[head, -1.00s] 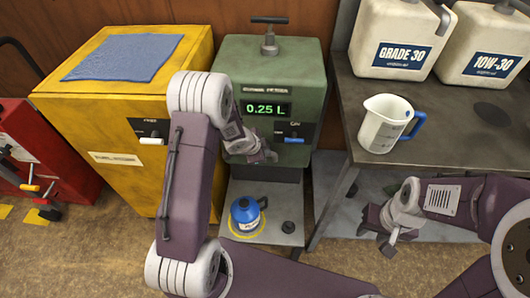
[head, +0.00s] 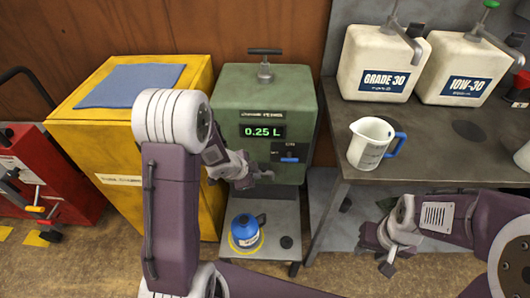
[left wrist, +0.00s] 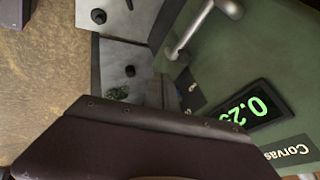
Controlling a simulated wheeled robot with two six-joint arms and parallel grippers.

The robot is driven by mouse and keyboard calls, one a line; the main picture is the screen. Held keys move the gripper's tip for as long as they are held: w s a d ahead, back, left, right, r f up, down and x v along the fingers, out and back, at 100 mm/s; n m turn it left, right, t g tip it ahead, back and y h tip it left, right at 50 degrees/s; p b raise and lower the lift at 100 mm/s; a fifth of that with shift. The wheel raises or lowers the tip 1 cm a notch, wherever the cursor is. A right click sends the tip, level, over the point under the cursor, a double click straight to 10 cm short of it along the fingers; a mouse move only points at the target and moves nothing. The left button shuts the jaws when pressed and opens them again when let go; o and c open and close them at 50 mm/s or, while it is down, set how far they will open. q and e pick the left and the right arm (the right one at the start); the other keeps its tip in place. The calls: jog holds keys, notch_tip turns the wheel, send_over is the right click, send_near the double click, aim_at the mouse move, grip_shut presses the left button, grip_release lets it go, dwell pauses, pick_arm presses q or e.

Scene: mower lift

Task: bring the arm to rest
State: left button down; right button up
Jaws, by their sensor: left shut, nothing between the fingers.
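My left gripper (head: 264,176) is shut and empty. In the head view it overlaps the lower front of the green dispenser (head: 262,100), left of the blue lever (head: 289,159). I cannot tell whether it touches the dispenser. The display (head: 262,131) reads 0.25 L. In the left wrist view, part of my own arm fills the bottom, and the green display (left wrist: 245,109) shows sideways beside it. My right gripper (head: 374,250) hangs in front of the grey bench at the right, its fingers apart with nothing between them.
A white jug (head: 368,146) and two oil containers (head: 378,66) stand on the grey bench (head: 445,135). A yellow cabinet (head: 115,195) and a red machine (head: 45,170) are at the left.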

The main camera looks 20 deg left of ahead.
pick_arm(q)
notch_tip(320, 180, up, 8)
jog(key=d+n+t+y, duration=0.1)
jog(key=d+n, duration=0.1)
jog(key=s+f+n+g+y+p, duration=0.15)
jog(key=s+n+g, duration=0.45)
jog(key=s+n, duration=0.95)
notch_tip(320, 180, up, 12)
jog(key=s+m+p, duration=0.2)
jog(key=m+p, duration=0.2)
jog(key=p, duration=0.8)
jog(key=shift+s+a+f, duration=0.2)
jog(key=shift+s+a, duration=0.2)
jog(key=shift+a, duration=0.05)
jog(key=shift+f, duration=0.1)
